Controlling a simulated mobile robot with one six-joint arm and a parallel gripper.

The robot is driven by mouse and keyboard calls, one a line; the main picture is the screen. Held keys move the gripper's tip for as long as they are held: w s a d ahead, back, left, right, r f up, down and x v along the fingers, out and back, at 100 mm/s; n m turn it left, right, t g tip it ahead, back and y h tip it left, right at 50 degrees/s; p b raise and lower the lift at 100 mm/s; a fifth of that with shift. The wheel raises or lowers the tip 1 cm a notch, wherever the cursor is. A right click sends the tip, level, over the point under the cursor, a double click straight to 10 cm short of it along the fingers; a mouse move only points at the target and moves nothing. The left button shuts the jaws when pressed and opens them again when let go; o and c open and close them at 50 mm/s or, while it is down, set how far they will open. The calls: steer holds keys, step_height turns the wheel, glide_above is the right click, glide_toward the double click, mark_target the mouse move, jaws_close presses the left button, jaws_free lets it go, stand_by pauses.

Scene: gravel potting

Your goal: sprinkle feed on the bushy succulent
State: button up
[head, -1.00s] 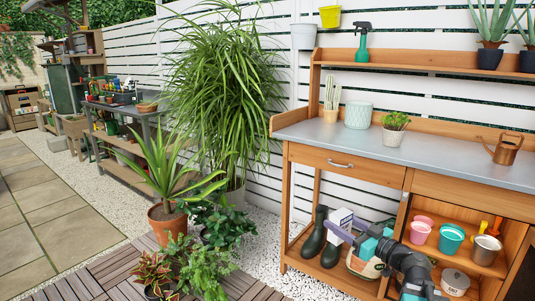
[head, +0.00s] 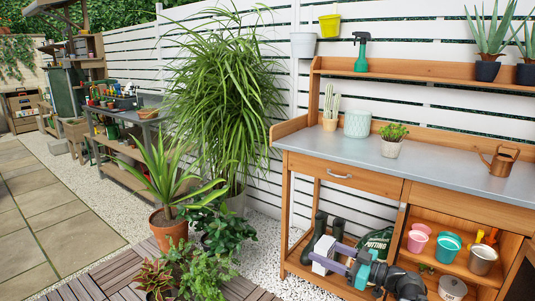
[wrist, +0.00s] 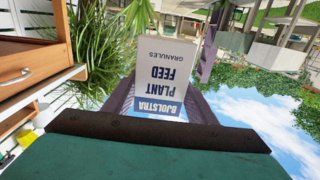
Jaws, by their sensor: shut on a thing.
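The bushy succulent (head: 393,133) is a small, round green plant in a pale pot on the grey worktop of the potting bench. My gripper (head: 330,254) is low in front of the bench, left of its lower shelves and well below the worktop. It is shut on the white plant feed box (head: 322,256). In the wrist view the box (wrist: 165,75) sits between purple fingers, with its "PLANT FEED" label upside down in the picture. The fingers and arm hide part of the box in the head view.
On the worktop (head: 450,170) stand a cactus (head: 330,105), a patterned pot (head: 357,124) and a copper watering can (head: 503,160). Dark boots (head: 318,240) and a dark sack (head: 376,241) are beneath. Potted plants (head: 205,270) crowd the left. Much of the worktop is clear.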

step_height(320, 180, up, 16)
steer(key=p, duration=2.1)
steer(key=shift+f, duration=0.1)
steer(key=shift+a, duration=0.2)
steer(key=shift+s, duration=0.1)
